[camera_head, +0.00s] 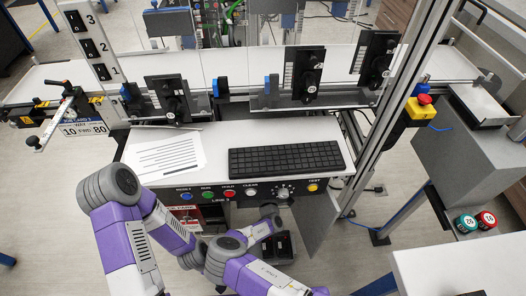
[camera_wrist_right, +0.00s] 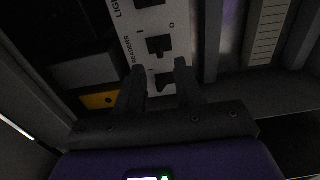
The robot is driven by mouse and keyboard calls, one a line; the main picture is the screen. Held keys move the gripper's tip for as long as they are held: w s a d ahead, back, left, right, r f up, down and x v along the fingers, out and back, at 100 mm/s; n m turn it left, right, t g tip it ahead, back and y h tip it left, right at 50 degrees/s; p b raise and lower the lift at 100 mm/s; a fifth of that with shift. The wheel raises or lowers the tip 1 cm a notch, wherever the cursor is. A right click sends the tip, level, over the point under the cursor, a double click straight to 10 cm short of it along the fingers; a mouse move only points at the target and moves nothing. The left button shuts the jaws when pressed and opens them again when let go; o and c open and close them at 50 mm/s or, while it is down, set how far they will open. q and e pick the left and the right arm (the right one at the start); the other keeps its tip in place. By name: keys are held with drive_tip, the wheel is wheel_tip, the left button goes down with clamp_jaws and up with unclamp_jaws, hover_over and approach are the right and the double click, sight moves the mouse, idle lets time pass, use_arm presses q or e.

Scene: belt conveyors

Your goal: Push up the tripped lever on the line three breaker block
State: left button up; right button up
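In the right wrist view a pale breaker panel (camera_wrist_right: 133,42) carries black levers in a column, with "LIGHT…" and "READERS" lettering and O and I marks. One lever (camera_wrist_right: 160,45) shows just beyond my right gripper (camera_wrist_right: 160,70); another at the top edge is cut off. A dark lever (camera_wrist_right: 165,83) lies between the fingers, partly in shadow. I cannot tell which lever is tripped. The right gripper is open, fingers apart, close to the panel; contact is unclear. In the head view the desk marked "LINE 3" (camera_head: 222,202) hides the right gripper.
A keyboard (camera_head: 287,159) and paper sheet (camera_head: 165,157) lie on the desk, above its row of buttons (camera_head: 230,193). A yellow part with a hole (camera_wrist_right: 98,101) sits beside the panel. Dark cabinet walls closely surround the right gripper. A red emergency button (camera_head: 425,99) stands at right.

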drive_tip(key=w+b, duration=0.2)
drive_tip(key=w, duration=0.4)
drive_tip(key=shift+w, duration=0.4)
clamp_jaws()
